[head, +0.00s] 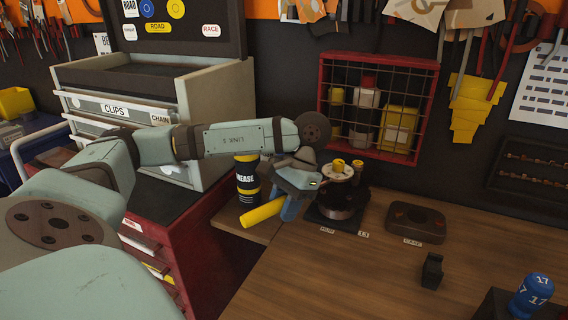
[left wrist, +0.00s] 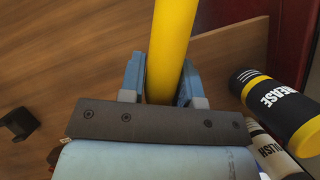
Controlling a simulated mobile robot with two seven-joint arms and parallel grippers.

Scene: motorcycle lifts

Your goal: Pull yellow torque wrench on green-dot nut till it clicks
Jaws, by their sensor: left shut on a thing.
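My left gripper (head: 290,206) is shut on the yellow torque wrench (head: 263,214), whose yellow handle sticks out to its lower left. In the left wrist view the wrench (left wrist: 172,40) runs between the two blue fingers. The wrench's head end is hidden behind my gripper in the head view and out of frame in the wrist view. The hub (head: 343,203) stands on a dark base right of the gripper, with small yellow pieces on top. I cannot make out the green-dot nut or whether the wrench sits on it. My right gripper is not in view.
A grease can (head: 247,180) stands close behind the wrench handle; it also shows in the wrist view (left wrist: 275,105). A dark case (head: 415,222) lies right of the hub. A red caged shelf (head: 322,115) hangs behind.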

